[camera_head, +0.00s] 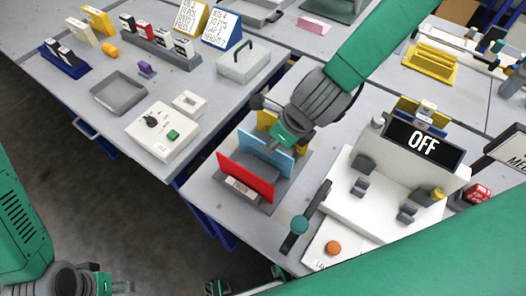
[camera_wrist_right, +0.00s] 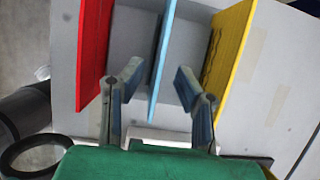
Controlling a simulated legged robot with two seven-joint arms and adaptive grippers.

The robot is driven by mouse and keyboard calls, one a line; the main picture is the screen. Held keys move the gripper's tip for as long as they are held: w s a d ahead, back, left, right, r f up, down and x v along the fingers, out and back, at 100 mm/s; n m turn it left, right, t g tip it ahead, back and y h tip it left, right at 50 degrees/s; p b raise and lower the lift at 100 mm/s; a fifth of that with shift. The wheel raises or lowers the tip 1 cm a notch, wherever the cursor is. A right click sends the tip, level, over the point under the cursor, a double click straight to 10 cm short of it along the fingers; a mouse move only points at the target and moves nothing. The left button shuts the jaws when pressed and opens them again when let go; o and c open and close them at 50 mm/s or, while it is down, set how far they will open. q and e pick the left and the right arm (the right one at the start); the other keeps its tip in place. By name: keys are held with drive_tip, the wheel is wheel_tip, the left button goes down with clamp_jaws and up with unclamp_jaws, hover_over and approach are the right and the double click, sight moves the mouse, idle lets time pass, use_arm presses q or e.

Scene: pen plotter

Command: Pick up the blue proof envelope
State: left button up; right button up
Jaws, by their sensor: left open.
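The blue proof envelope (camera_head: 265,151) stands upright in a grey rack between a red envelope (camera_head: 245,177) and a yellow one (camera_head: 268,120). In the right wrist view the blue envelope (camera_wrist_right: 161,62) is a thin upright sheet between the two fingers of my right gripper (camera_wrist_right: 158,75). The fingers are apart, with a gap on each side of the sheet. In the head view the right gripper's body covers part of the blue and yellow envelopes. My left gripper (camera_head: 120,287) is open at the lower left, far from the rack.
The red envelope (camera_wrist_right: 95,50) and yellow envelope (camera_wrist_right: 229,55) flank the right fingers closely. A white plotter with an OFF sign (camera_head: 424,142) stands right of the rack. A grey tray (camera_head: 119,93) and a control box (camera_head: 160,131) are on the left table.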

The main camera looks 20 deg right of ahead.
drive_tip(key=x, duration=0.4)
drive_tip(key=shift+w+f, duration=0.15)
drive_tip(key=shift+w, duration=0.25)
drive_tip(key=shift+w+a+f, duration=0.1)
drive_tip(key=shift+a, duration=0.3)
clamp_jaws()
drive_tip(key=shift+d, duration=0.35)
